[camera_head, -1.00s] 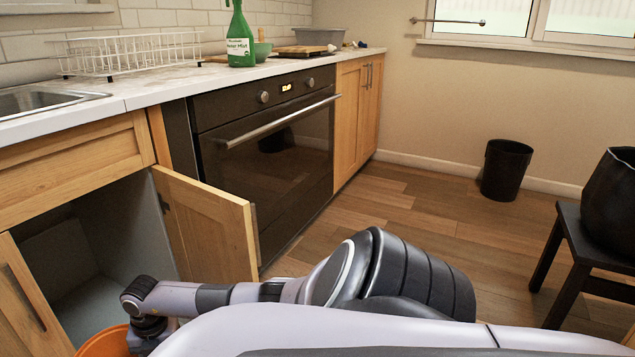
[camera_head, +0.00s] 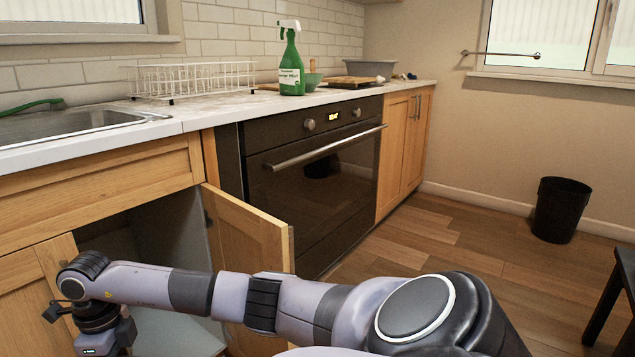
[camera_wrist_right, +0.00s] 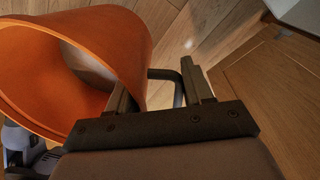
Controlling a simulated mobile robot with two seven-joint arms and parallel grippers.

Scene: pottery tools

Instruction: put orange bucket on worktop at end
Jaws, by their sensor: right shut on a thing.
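The orange bucket (camera_wrist_right: 125,40) fills the upper left of the right wrist view, tilted with its open mouth towards the left. My right gripper (camera_wrist_right: 158,88) is shut on it at its side, by the dark handle. In the head view my right arm reaches across to the lower left, in front of the open cabinet; its fingers and the bucket are below the picture edge. The white worktop (camera_head: 205,117) runs from the sink to the far end by the wall. My left gripper is not in view.
On the worktop stand a dish rack (camera_head: 195,82), green spray bottle (camera_head: 291,75), board (camera_head: 350,82) and grey tub (camera_head: 370,68). The cabinet door (camera_head: 245,260) stands open beside the oven (camera_head: 320,180). A black bin (camera_head: 560,210) stands on the clear floor.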

